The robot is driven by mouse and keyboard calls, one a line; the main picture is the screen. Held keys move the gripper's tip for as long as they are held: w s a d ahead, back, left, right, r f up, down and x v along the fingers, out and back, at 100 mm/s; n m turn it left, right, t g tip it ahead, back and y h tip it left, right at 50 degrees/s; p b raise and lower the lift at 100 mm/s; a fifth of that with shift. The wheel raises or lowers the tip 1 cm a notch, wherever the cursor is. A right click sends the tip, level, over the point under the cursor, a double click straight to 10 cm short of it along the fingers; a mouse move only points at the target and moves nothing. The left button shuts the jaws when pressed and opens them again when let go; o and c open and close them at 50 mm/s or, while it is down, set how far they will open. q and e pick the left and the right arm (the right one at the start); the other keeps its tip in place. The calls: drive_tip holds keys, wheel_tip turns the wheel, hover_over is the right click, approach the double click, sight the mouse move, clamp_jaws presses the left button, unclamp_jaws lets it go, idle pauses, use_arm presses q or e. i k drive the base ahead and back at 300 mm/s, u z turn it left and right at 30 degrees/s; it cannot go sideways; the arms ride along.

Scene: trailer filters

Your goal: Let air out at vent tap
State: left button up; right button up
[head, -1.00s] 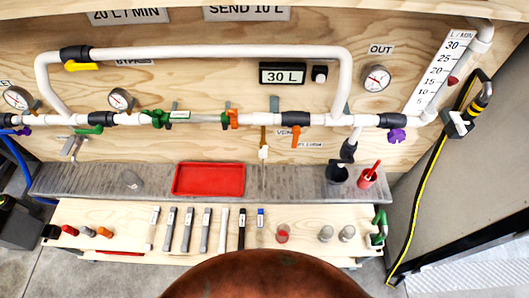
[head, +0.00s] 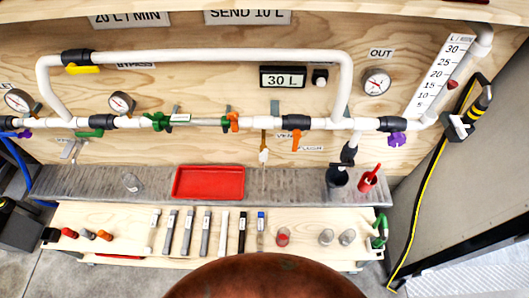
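A white pipe (head: 370,123) runs across the plywood panel. A thin brass-coloured vent tap (head: 264,140) hangs below it, beside a partly hidden label that seems to read VENT. A small pale piece (head: 264,156) is at its lower end, above the grey ledge. Just right of it an orange handle (head: 297,141) points down from a black valve (head: 295,122), near a FLUSH label (head: 311,148). I cannot tell whether the vent tap is open. Neither of my grippers shows in the head view.
A lower wooden shelf (head: 120,222) carries several tools and cups. A brown rounded surface (head: 265,280) blocks the bottom middle.

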sight(263, 156)
drive_tip(key=u, duration=0.3)
drive_tip(key=k, duration=0.95)
drive_tip(key=u, duration=0.65)
drive_tip(key=i, duration=0.35)
drive_tip(key=u, duration=0.1)
